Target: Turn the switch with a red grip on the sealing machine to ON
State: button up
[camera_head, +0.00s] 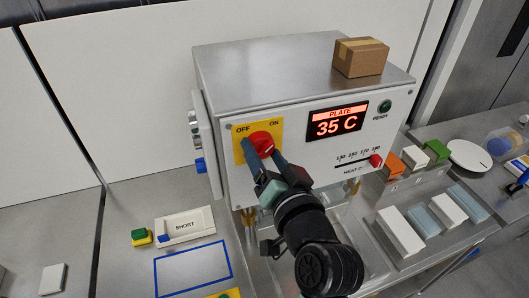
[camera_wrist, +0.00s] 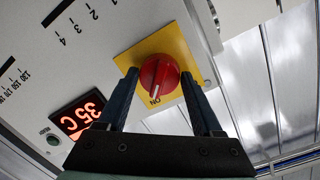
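The switch with the red grip (camera_head: 262,143) sits on a yellow plate (camera_head: 240,152) at the left of the sealing machine's front (camera_head: 225,105). OFF is printed at the plate's upper left and ON at its upper right. In the wrist view the red grip (camera_wrist: 160,74) carries a white line pointing down towards the ON label; the OFF label is hidden there. My gripper (camera_head: 262,160) faces the switch from the front and below. In the wrist view my gripper (camera_wrist: 160,73) has its fingers apart, one on each side of the grip, with slight gaps visible.
The plate display (camera_head: 336,120) reads 35 C, beside a green READY lamp (camera_head: 385,106). A red HEAT slider (camera_head: 375,160) is at the lower right. A cardboard box (camera_head: 360,57) stands on top. A tray marked SHORT (camera_head: 186,226) and several blocks lie on the counter.

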jog(key=o, duration=0.4)
jog(key=shift+c, duration=0.2)
jog(key=shift+s+d+b, duration=0.25)
jog(key=shift+s+b, duration=0.1)
jog(key=shift+s, duration=0.15)
jog(key=b+v, duration=0.4)
jog(key=v, duration=0.8)
jog(key=w+a+r+n+t+h+b, duration=0.1)
jog(key=w+r+t+h, duration=0.15)
jog(key=r, duration=0.55)
jog(key=w+a+r+n+t+h+b, duration=0.1)
jog(key=r+t, duration=0.3)
jog(key=r, duration=0.5)
jog(key=s+a+r+t+h, duration=0.1)
jog(key=s+r+t, duration=0.1)
jog(key=r, duration=0.3)
jog(key=s+a+r+n+t+b, duration=0.1)
jog(key=s+r+t, duration=0.2)
jog(key=r, duration=0.3)
jog(key=shift+s+a+r+h, duration=0.2)
jog(key=shift+s+a+h, duration=0.05)
jog(key=shift+a+h, duration=0.1)
